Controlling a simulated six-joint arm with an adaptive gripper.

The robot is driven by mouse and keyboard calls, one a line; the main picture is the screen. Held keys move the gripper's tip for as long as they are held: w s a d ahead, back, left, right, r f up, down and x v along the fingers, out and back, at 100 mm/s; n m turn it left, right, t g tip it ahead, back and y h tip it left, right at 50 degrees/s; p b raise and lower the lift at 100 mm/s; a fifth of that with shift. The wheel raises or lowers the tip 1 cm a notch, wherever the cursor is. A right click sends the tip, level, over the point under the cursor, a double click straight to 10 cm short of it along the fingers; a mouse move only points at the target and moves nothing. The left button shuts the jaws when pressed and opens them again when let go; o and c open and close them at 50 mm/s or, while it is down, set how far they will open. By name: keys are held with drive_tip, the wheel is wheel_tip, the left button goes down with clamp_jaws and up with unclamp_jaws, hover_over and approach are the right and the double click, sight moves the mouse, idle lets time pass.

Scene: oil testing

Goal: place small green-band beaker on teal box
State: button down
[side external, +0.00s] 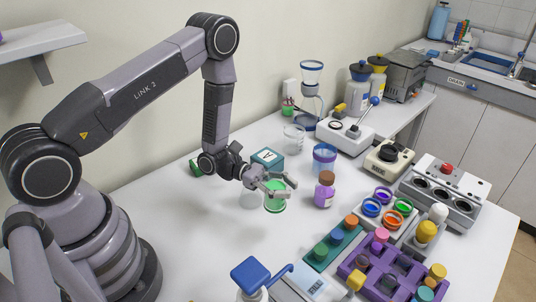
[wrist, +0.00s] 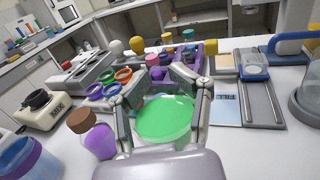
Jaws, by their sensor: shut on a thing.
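The small green-band beaker (side external: 275,201) looks upright and is clear with green contents. It also shows in the wrist view (wrist: 165,118), with a finger on each side. My gripper (side external: 279,186) is shut on it near its upper part; I cannot tell whether its base touches the table. The teal box (side external: 267,157), with a white label marked A on top, is on the table behind and slightly left of the beaker. My gripper is in front of the box. The box is not seen in the wrist view.
A purple bottle with a brown cap (side external: 324,190) stands close right of the beaker. A blue-band beaker (side external: 324,158) and a clear beaker (side external: 294,138) stand behind. A faint clear vessel (side external: 250,199) is left of the beaker. The front-left tabletop is free.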

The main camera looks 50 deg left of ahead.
drive_tip(key=w+a+r+n+t+y, duration=0.2)
drive_tip(key=w+a+n+t, duration=0.15)
drive_tip(key=w+a, duration=0.5)
drive_tip(key=n+t+y, duration=0.3)
drive_tip(key=t+y, duration=0.1)
drive_tip(key=t, duration=0.1)
hover_over(276, 155)
drive_tip(key=shift+f, duration=2.35)
drive_tip(key=shift+f, duration=0.1)
drive_tip(key=shift+c, duration=2.2)
unclamp_jaws()
